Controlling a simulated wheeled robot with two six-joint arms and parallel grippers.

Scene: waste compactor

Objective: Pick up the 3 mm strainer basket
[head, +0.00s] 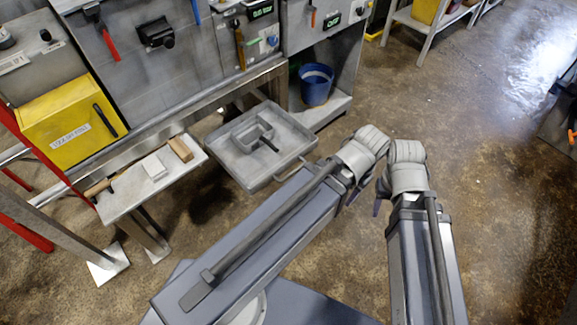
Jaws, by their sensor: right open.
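A small grey open box with a dark handle (248,133) sits in a shallow grey tray (250,178). It may be the strainer basket; its mesh size cannot be read. My right gripper (381,194) is partly hidden beside my right arm, with dark fingers showing. It is open, to the right of the tray and apart from it. My left arm reaches in from the lower left, its end right of the tray; its gripper is mostly hidden and its jaws cannot be made out.
A blue bucket (317,84) stands on a low metal shelf behind the tray. A narrow bench (135,196) holds a white block and a brown block. A yellow box (70,122) is mounted at left. Wet brown floor at right is mostly clear.

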